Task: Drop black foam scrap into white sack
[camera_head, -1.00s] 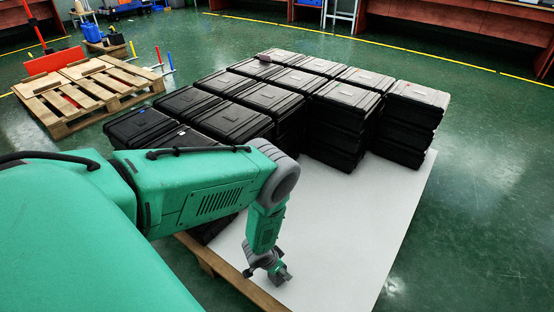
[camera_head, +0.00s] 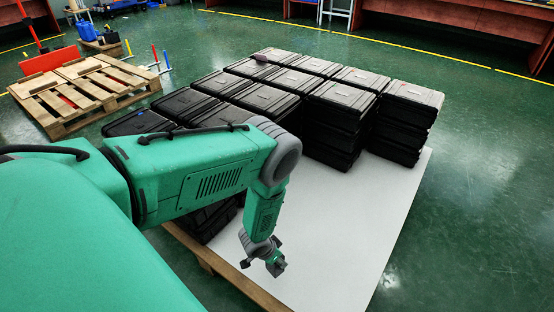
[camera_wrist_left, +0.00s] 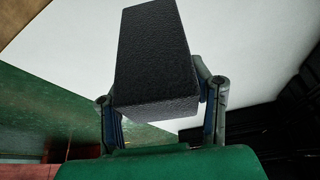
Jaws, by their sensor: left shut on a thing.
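A black foam block (camera_wrist_left: 155,50) with a rough, grainy surface fills the upper middle of the left wrist view. My left gripper (camera_wrist_left: 160,92) is shut on it, with one finger on each side. In the head view my left gripper (camera_head: 268,260) hangs low over the white board, near its front-left edge. The foam is hard to make out there against the dark fingers. No white sack can be made out in these views. My right gripper is not in view.
Stacked black cases (camera_head: 270,98) cover the far part of the white board (camera_head: 345,240), which has a wooden edge (camera_head: 225,268). Its near right part is bare. A wooden pallet (camera_head: 85,88) lies at the left. Green floor (camera_head: 480,200) is open at the right.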

